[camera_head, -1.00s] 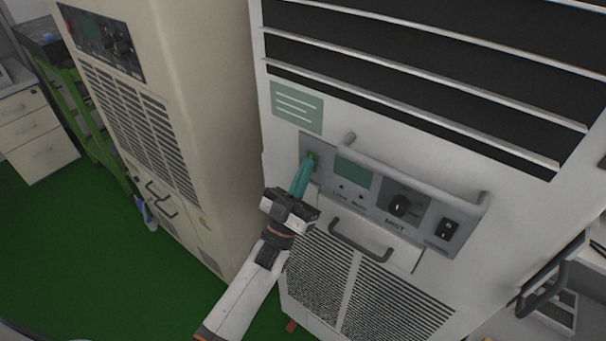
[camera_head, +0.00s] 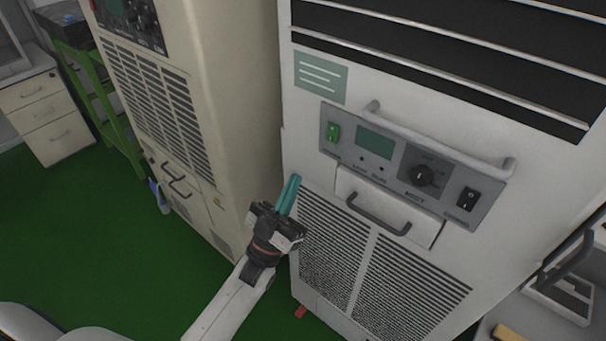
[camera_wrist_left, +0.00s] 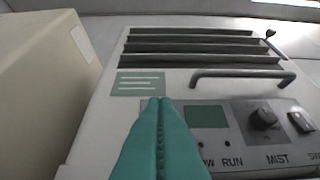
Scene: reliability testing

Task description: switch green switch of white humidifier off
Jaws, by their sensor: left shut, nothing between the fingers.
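The white humidifier (camera_head: 310,190) stands in the middle and right of the head view. The green switch (camera_head: 333,131) sits at the left end of its grey control panel (camera_head: 349,151) and is fully visible in the head view. In the left wrist view, my fingers hide the switch. My left gripper (camera_head: 289,193) is shut and empty, with its teal fingers together. In the head view it is below and left of the switch, apart from it. The shut fingers also fill the lower middle of the left wrist view (camera_wrist_left: 158,135). My right gripper is not in view.
The panel also holds a display (camera_head: 375,142), a black knob (camera_head: 421,175) and a black rocker switch (camera_head: 467,199). A grey bar handle (camera_head: 440,150) sticks out in front of it. A beige cabinet (camera_head: 232,110) stands close on the left. Green floor lies open at lower left.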

